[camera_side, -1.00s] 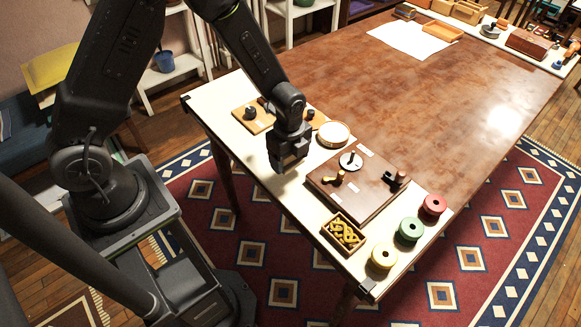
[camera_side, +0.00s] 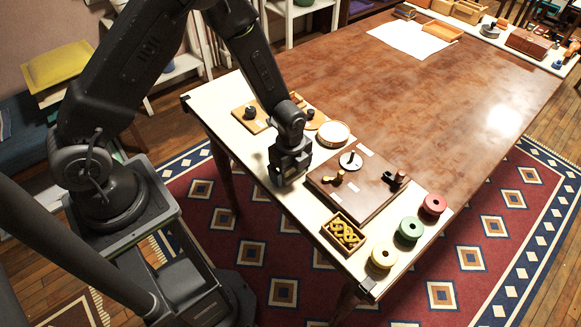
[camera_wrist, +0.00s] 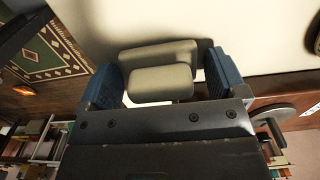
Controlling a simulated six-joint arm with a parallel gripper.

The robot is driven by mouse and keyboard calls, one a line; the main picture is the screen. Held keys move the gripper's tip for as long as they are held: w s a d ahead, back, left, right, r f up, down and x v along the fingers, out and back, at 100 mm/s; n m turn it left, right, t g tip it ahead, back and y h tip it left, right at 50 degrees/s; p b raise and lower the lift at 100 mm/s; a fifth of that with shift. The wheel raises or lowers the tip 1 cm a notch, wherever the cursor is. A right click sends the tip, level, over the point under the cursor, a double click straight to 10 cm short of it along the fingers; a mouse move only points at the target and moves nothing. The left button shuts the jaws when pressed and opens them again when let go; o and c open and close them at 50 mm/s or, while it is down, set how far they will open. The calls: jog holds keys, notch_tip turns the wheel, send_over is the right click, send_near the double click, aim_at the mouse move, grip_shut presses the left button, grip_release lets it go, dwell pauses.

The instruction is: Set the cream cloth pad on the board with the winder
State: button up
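The cream cloth pad (camera_wrist: 158,80) shows in the wrist view as two rounded cream blocks, one behind the other, between my gripper's blue fingertips. My gripper (camera_wrist: 165,82) is open around it, with a gap at the right finger. In the side view my gripper (camera_side: 288,178) is low over the cream strip, left of the dark brown board, and the pad is hidden there. The board (camera_side: 363,205) carries a white disc with an upright pin (camera_side: 350,159), a wooden knobbed piece (camera_side: 338,179) and a black piece (camera_side: 395,180). I cannot tell which is the winder.
A yellow-patterned box (camera_side: 343,233) and red, green and cream spools (camera_side: 410,229) lie near the board. A round cream-topped dish (camera_side: 333,133) and a lighter board (camera_side: 246,122) lie behind my gripper. The brown table middle is clear.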

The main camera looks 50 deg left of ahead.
jog(key=shift+o, duration=0.7)
jog(key=shift+r, duration=0.1)
jog(key=s+a+r+n+t, duration=0.1)
jog(key=s+r+n, duration=0.15)
jog(key=r, duration=0.65)
jog(key=s+r+n+t, duration=0.1)
jog(key=s+r+n, duration=0.15)
jog(key=r, duration=0.65)
jog(key=s+a+r+n+t, duration=0.15)
jog(key=r+n, duration=0.25)
jog(key=r, duration=0.5)
jog(key=s+r+n+t, duration=0.2)
jog(key=s+r+n, duration=0.4)
jog(key=s+n, duration=0.3)
jog(key=shift+s+a+r, duration=0.15)
jog(key=shift+s+a, duration=0.05)
jog(key=shift+s, duration=0.65)
